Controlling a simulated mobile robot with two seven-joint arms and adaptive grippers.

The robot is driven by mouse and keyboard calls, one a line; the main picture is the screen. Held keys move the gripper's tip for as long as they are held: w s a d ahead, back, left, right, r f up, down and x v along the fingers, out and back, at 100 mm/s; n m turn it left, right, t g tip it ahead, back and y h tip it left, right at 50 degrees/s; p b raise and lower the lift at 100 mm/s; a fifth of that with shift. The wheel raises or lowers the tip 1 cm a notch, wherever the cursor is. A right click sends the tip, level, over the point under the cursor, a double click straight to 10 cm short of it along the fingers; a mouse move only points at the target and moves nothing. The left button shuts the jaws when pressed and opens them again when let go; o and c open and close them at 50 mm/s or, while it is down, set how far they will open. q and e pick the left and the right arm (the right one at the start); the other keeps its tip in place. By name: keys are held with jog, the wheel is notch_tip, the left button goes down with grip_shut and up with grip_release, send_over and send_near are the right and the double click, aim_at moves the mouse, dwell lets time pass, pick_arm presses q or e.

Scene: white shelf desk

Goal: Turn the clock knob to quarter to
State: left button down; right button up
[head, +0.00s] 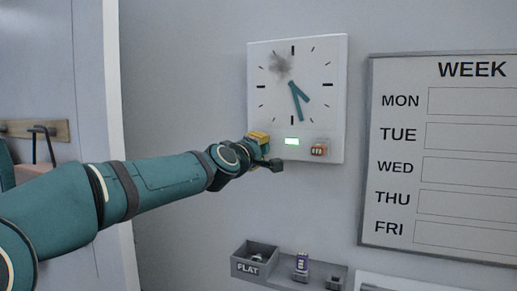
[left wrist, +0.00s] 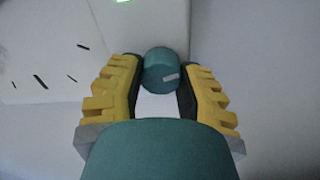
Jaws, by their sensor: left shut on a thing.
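A white square clock panel (head: 258,110) hangs on the wall in the head view. Its long teal hand (head: 297,108) points down, slightly right of six. The short teal hand (head: 303,97) points lower right, between four and five. My left gripper (head: 267,150) is at the panel's lower left corner, with its yellow fingers hiding the knob there. In the left wrist view, the yellow fingers (left wrist: 160,78) are shut on a round teal knob (left wrist: 157,65) with a white mark on its face. My right gripper is out of view.
A green lit display (head: 292,141) and an orange-brown piece (head: 319,149) sit right of my gripper on the panel. A week board (head: 366,150) hangs at right. A grey tray marked FLAT (head: 243,268) and small items are below.

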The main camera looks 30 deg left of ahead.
pick_arm(q)
jog(key=m, duration=0.4)
jog(key=shift+r+m+p, duration=0.15)
jog(key=shift+m+p, duration=0.25)
jog(key=m+p, duration=0.1)
jog(key=m, duration=0.3)
jog(key=shift+r+m+h, duration=0.1)
jog(key=shift+m+h, duration=0.2)
jog(key=m+p, duration=0.1)
jog(key=m, duration=0.1)
jog(key=shift+m+p, duration=0.4)
jog(key=m+p, duration=0.2)
jog(key=m, duration=0.1)
jog(key=shift+d+r+m, duration=0.1)
jog(key=shift+m, duration=0.2)
jog(key=m+p, duration=0.3)
jog(key=m, duration=0.2)
jog(key=shift+g, duration=0.3)
jog(key=shift+d+m, duration=0.1)
jog(key=shift+m, duration=0.3)
jog(key=c, duration=0.6)
grip_release()
jog(key=shift+o, duration=0.4)
jog(key=shift+w, duration=0.1)
